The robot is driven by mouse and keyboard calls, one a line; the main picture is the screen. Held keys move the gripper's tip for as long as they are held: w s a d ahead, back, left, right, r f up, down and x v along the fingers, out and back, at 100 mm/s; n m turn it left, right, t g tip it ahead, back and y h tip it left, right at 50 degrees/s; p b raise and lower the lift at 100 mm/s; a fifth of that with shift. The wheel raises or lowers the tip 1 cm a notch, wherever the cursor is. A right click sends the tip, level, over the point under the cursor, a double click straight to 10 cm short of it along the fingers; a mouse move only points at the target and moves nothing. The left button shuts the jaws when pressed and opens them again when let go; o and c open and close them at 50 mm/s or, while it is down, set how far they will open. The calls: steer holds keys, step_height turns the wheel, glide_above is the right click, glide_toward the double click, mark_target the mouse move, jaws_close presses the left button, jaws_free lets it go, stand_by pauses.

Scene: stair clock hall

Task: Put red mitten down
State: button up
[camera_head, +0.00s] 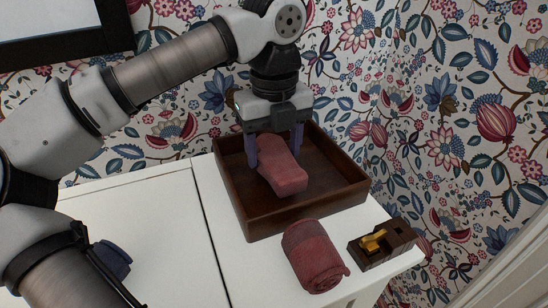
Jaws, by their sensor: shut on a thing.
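The red mitten (281,170) is a soft, dull red piece held between the two fingers of my gripper (274,158). My gripper is shut on it and points down over a dark brown wooden tray (258,226). The mitten is over the tray's inside, its lower end toward the front. I cannot tell whether it touches the tray floor. The gripper hides part of its upper end.
A rolled red cloth item (314,256) lies on the white cabinet top (217,258) in front of the tray. A dark block with a yellow part (382,244) sits to its right. A dark blue item (112,259) is at left, partly behind my arm. Flowered walls stand behind and right.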

mark_target(274, 154)
steer(key=shift+f, duration=1.35)
steer(key=shift+f, duration=0.2)
steer(key=o, duration=1)
steer(key=shift+r, duration=0.1)
step_height(274, 154, up, 12)
steer(key=shift+r, duration=0.1)
